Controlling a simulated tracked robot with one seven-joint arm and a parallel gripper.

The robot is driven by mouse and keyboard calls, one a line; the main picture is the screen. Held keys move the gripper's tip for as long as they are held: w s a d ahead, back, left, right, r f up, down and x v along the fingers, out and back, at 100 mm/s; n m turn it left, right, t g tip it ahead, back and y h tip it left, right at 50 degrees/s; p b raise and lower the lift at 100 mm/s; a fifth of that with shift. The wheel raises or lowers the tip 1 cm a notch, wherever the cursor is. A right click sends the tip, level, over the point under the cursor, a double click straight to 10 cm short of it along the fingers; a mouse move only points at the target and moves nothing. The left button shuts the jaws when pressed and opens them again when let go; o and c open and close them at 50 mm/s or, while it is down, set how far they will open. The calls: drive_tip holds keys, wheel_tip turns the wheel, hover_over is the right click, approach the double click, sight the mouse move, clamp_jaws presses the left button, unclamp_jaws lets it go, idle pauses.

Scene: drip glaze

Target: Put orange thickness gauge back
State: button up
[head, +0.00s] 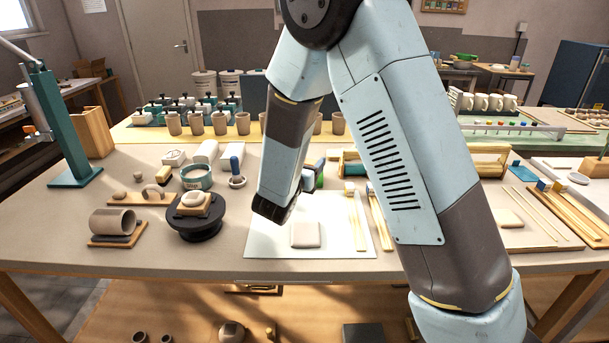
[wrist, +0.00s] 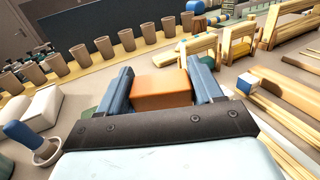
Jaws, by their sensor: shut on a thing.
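The orange thickness gauge (wrist: 162,90) is a block held between the two blue fingers of my gripper (wrist: 161,74) in the wrist view. My gripper is shut on it, with one finger on each side. In the head view, my arm's dark wrist is over the back left of the pale work sheet (head: 268,243), and I cannot make out the gauge there. A wooden stand (wrist: 200,46) is just beyond the gauge in the wrist view. Whether the gauge touches anything below is hidden.
A row of brown cups (head: 219,123) stands behind. A pestle and mortar (head: 237,173) is left of my arm. A flat clay slab (head: 305,234) and wooden strips (head: 378,220) lie in front. A black turntable (head: 194,222) stands at left.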

drive_tip(key=shift+w+a+f, duration=0.3)
drive_tip(key=shift+w+f, duration=0.3)
drive_tip(key=shift+f, duration=1.75)
drive_tip(key=o, duration=1.2)
drive_tip(key=shift+a, duration=0.1)
